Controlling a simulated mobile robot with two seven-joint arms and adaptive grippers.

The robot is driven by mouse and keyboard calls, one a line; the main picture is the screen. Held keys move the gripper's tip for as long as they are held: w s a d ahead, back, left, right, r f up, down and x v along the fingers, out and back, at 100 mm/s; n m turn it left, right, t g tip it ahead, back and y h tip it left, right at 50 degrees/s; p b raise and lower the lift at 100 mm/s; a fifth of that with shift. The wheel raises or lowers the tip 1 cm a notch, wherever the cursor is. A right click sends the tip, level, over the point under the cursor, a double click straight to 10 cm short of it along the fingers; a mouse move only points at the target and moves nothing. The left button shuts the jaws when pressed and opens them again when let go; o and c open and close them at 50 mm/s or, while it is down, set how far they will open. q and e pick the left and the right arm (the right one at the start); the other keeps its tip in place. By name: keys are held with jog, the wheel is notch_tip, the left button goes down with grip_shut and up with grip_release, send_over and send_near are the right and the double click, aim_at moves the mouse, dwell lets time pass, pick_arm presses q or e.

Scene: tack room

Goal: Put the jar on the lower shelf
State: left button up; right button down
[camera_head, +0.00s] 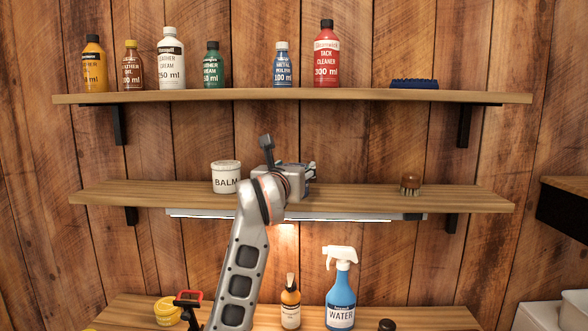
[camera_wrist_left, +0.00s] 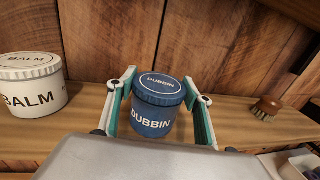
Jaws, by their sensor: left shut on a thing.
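The jar is a blue tub labelled DUBBIN (camera_wrist_left: 152,118), upright with its lid on, in the left wrist view. My left gripper (camera_wrist_left: 160,88) is shut on it, with a finger on each side. In the head view my left gripper (camera_head: 306,172) is at the middle of the lower shelf (camera_head: 350,196) and hides most or all of the jar. The jar is at the lower shelf, but I cannot tell whether its base touches the board.
A white BALM tub (camera_head: 226,178) stands left of the gripper on the lower shelf, a brush (camera_head: 410,184) to the right. Bare board lies between gripper and brush. The upper shelf (camera_head: 240,95) holds several bottles. Below, a spray bottle (camera_head: 341,295) stands on a bench (camera_head: 400,316).

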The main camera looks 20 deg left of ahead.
pick_arm(q)
jog(key=o, duration=1.4)
jog(key=shift+o, duration=0.2)
jog(key=shift+r, duration=0.1)
jog(key=s+d+b, duration=0.1)
jog(key=s, duration=1.1)
jog(key=shift+d, duration=0.15)
